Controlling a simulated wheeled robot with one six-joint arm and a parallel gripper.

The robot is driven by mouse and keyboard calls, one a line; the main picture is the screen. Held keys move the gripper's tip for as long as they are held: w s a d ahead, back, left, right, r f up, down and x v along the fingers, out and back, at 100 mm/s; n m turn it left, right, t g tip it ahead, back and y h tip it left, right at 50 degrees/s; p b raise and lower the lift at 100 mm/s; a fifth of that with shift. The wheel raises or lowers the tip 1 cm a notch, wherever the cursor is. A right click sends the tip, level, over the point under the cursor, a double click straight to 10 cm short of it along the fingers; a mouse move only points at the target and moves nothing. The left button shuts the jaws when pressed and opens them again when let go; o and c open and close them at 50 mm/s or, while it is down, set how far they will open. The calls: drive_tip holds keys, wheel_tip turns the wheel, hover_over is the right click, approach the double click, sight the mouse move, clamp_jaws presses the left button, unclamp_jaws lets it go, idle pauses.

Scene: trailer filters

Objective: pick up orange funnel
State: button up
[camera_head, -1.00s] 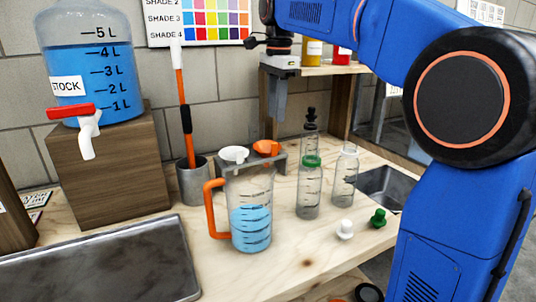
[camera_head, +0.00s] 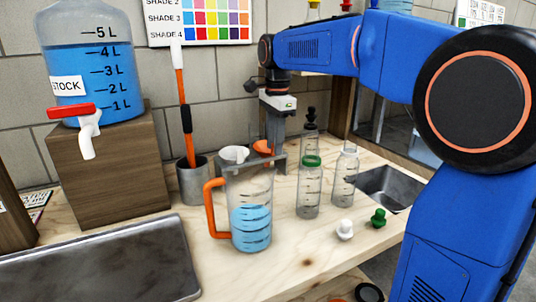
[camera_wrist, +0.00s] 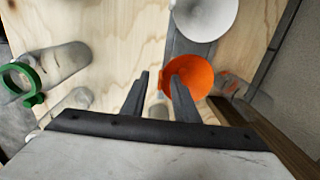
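The orange funnel (camera_head: 262,147) sits in a grey rack (camera_head: 281,163) behind the measuring jug, beside a white funnel (camera_head: 235,154). My gripper (camera_head: 276,146) points down at the right edge of the orange funnel. In the wrist view my gripper (camera_wrist: 160,76) is open, its two fingers apart. The orange funnel (camera_wrist: 193,78) lies mostly to the right of the gap, with the right finger overlapping its left part. Whether that finger touches the funnel I cannot tell. The white funnel (camera_wrist: 206,16) is farther up in the wrist view.
A jug (camera_head: 250,222) of blue liquid with an orange handle stands in front of the rack. A green-collared bottle (camera_head: 309,188), a clear bottle (camera_head: 345,178) and a dropper bottle (camera_head: 311,130) stand to the right. A metal cup (camera_head: 194,182) holds a brush at left.

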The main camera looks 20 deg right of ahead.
clamp_jaws()
drive_tip(key=shift+r, duration=0.1)
